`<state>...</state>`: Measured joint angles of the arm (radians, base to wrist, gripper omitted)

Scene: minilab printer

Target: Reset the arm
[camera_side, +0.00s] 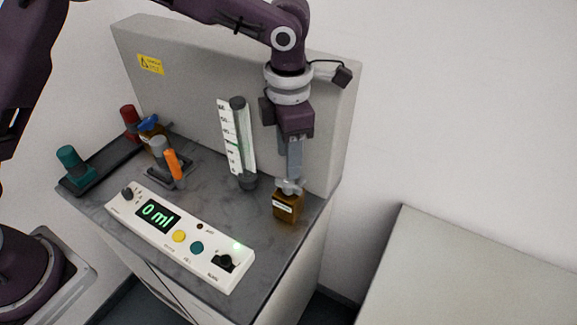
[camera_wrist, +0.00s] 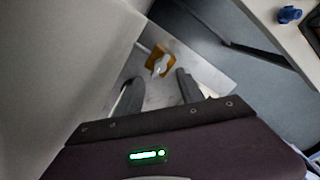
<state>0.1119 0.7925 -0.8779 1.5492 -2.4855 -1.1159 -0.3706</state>
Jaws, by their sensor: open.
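My gripper (camera_side: 293,170) is above an amber bottle (camera_side: 287,207) with a white label and a grey winged cap (camera_side: 290,186) at the right end of the grey bench top. Its fingers point down and the tips are close to the cap in the side view; I cannot tell if they touch it. In the wrist view, the two dark fingers of my gripper (camera_wrist: 157,88) are apart with nothing between them. The amber bottle (camera_wrist: 155,57) with its grey cap (camera_wrist: 160,67) lies beyond the fingertips there.
A control panel (camera_side: 178,234) reading "0 ml" is along the front of the bench. A graduated column (camera_side: 237,140) stands left of my gripper. The back panel (camera_side: 190,85) is close behind. Left are teal (camera_side: 73,165), red (camera_side: 129,117) and orange (camera_side: 173,163) items and a blue-capped bottle (camera_side: 150,127).

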